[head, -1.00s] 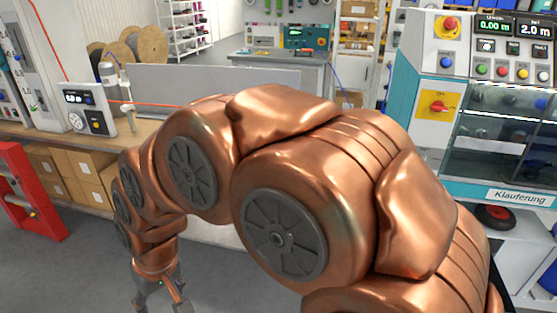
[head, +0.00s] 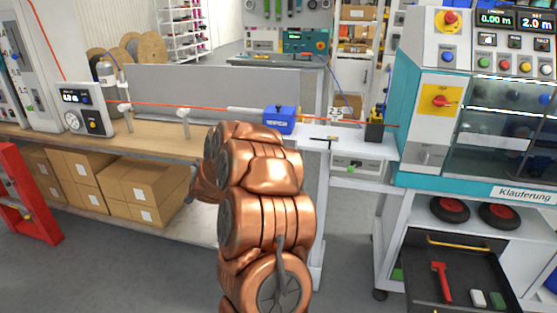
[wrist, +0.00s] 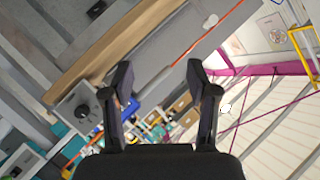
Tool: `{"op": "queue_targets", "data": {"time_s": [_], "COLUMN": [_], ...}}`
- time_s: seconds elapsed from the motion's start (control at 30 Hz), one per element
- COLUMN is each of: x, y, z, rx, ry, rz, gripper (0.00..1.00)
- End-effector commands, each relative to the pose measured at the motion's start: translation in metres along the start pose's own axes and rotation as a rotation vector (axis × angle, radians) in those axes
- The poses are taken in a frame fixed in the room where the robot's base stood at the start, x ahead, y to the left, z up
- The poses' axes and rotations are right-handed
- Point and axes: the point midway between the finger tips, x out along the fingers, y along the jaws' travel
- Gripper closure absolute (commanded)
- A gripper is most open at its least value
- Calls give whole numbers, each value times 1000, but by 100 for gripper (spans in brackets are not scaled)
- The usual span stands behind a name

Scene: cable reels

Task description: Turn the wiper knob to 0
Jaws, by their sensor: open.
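My gripper (wrist: 160,85) is open in the wrist view, with nothing between its two dark fingers. A round black knob (wrist: 82,112) on a grey plate lies left of the left finger, apart from it; I cannot tell if it is the wiper knob. In the head view the orange cable (head: 180,106) runs through a blue box (head: 280,121) on the bench, which may be the wiper.
The wooden bench (head: 150,140) has cartons (head: 145,190) below it. A meter panel (head: 82,110) stands at its left. A teal machine (head: 420,115) with a yellow-backed red switch (head: 440,101) is at right, above an open drawer (head: 455,275). A red frame (head: 25,195) stands at far left.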

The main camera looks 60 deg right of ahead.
Motion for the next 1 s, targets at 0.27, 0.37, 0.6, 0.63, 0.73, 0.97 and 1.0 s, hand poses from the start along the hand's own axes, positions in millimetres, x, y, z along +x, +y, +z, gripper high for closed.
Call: {"op": "queue_targets", "data": {"time_s": [0.27,0.37,0.6,0.63,0.73,0.97,1.0], "x": [45,46,42,42,44,58,61], "y": [133,166,196,197,198,200,201], "z": [-91,-113,-135,-136,-138,-149,-152], "rx": [107,115,120,120,120,118,119], "ry": [408,510,614,616,615,618,618], "rz": [126,156,180,181,182,181,180], "gripper": [41,41,41,41,41,41,41]}}
